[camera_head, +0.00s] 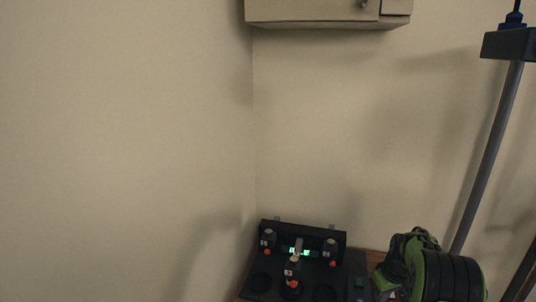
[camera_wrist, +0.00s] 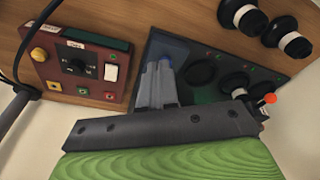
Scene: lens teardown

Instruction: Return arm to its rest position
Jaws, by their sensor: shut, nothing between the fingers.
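My gripper (camera_wrist: 157,84) shows in the wrist view. Its two grey fingers are together, with nothing seen between them. They point at a black panel (camera_wrist: 206,101) on a wooden surface, and a small blue piece shows at their tips. I cannot tell whether they touch it. The green and dark grey body at the bottom of the wrist view is mine. In the head view, the green and black arm part at the lower right looks like mine, and my fingertips cannot be made out there.
A black rig (camera_head: 327,238) with orange-tipped parts stands in the wall corner. A red control box (camera_wrist: 80,68) with a dial sits on the wood. Black-and-white cylinders (camera_wrist: 243,17) lie nearby. A cabinet (camera_head: 310,10) hangs above; a grey pole (camera_head: 487,160) rises at right.

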